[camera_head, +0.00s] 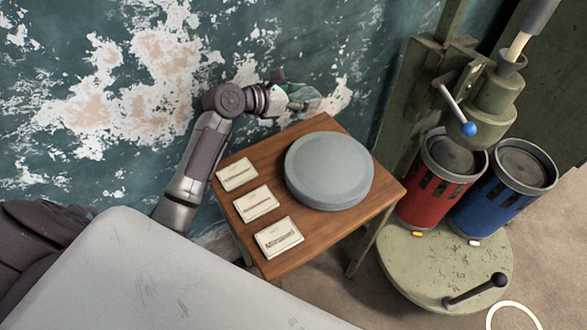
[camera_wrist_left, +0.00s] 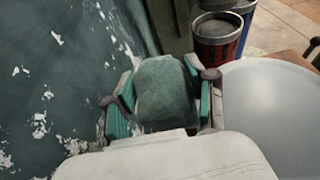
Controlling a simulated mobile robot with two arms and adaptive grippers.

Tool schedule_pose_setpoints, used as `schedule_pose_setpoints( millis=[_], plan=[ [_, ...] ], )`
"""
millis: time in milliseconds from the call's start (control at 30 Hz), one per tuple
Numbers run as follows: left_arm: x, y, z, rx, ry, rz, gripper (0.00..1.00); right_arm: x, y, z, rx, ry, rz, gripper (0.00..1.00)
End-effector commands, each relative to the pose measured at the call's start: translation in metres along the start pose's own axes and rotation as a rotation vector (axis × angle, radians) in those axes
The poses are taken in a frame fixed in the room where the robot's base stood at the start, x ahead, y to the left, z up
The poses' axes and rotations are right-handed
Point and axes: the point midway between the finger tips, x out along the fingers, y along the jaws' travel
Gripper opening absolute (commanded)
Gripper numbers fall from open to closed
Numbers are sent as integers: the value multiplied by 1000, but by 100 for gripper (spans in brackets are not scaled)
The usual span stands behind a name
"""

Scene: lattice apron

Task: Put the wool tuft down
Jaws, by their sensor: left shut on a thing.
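My left gripper (camera_head: 296,96) is up by the wall, above and beyond the back edge of the small wooden table (camera_head: 318,128). In the left wrist view the gripper (camera_wrist_left: 163,88) is shut on a rough grey-green lump (camera_wrist_left: 165,100), which I take to be the wool tuft. The lump sits between the two teal fingers and hangs clear of the round grey disc (camera_head: 330,165). In the head view the lump is small and hard to tell from the fingers. My right gripper is not in view.
Three cream cards (camera_head: 256,203) lie along the table's left side. At the right, a red canister (camera_head: 434,185) and a blue canister (camera_head: 505,200) stand on a round green base (camera_head: 420,265) under a press with a blue-knobbed lever (camera_head: 468,129). The peeling wall (camera_head: 120,70) is close behind.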

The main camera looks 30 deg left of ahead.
Motion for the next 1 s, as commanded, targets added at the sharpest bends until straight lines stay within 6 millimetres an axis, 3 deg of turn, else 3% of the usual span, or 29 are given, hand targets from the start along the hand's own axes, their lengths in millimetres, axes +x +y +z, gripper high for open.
schedule_pose_setpoints(
  millis=[300, 500, 667, 900, 1000],
  plan=[
    [-50, -2, -65, -2, 7, 2, 35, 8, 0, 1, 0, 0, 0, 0],
    [-75, -3, -95, -2, 4, 1, 35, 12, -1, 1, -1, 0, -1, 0],
    [-81, -3, -104, -1, 2, 0, 35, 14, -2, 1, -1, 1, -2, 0],
    [-69, -3, -136, -4, 1, 0, 35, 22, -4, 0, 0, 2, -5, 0],
    [-68, -3, -140, 0, 1, 1, 35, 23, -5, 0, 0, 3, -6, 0]
  ],
)
